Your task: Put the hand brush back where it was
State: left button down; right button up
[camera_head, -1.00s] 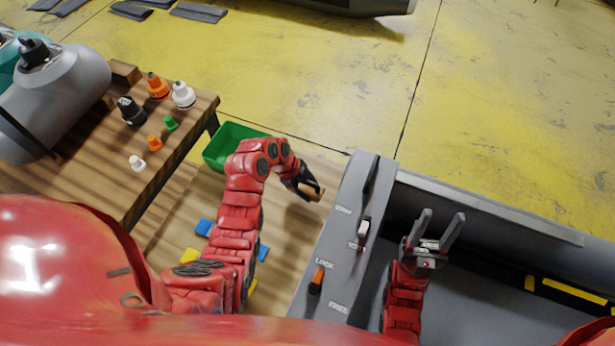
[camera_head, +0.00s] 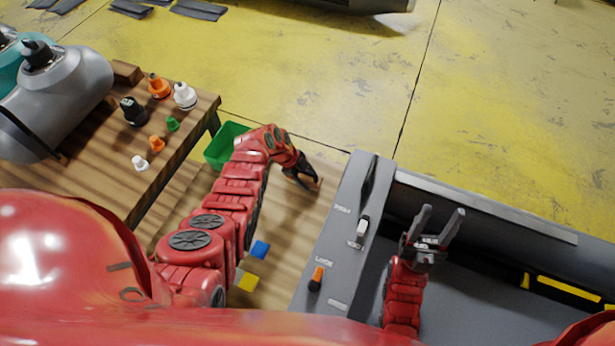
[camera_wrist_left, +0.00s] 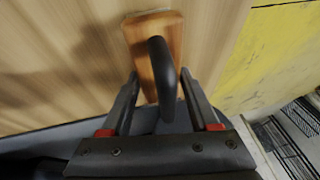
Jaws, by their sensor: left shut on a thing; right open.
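The hand brush has a wooden body and a black looped handle, and it fills the middle of the left wrist view (camera_wrist_left: 143,50). My left gripper (camera_head: 310,182) is shut on it, with one finger on each side of the handle in the left wrist view (camera_wrist_left: 160,90). In the head view only a sliver of the brush shows at the fingertips. The brush is over the light wooden surface (camera_head: 300,222); I cannot tell whether it touches. Its bristles are hidden.
A green bin (camera_head: 220,146) stands behind my left arm. Blue (camera_head: 260,249) and yellow (camera_head: 248,282) pieces lie beside the arm. A grey panel with switches (camera_head: 340,240) borders the surface on the right. A bench with small bottles (camera_head: 158,86) is at left.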

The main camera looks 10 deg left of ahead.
pick_arm(q)
jog(key=shift+f, duration=0.2)
jog(key=shift+f, duration=0.15)
jog(key=shift+c, duration=0.6)
grip_release()
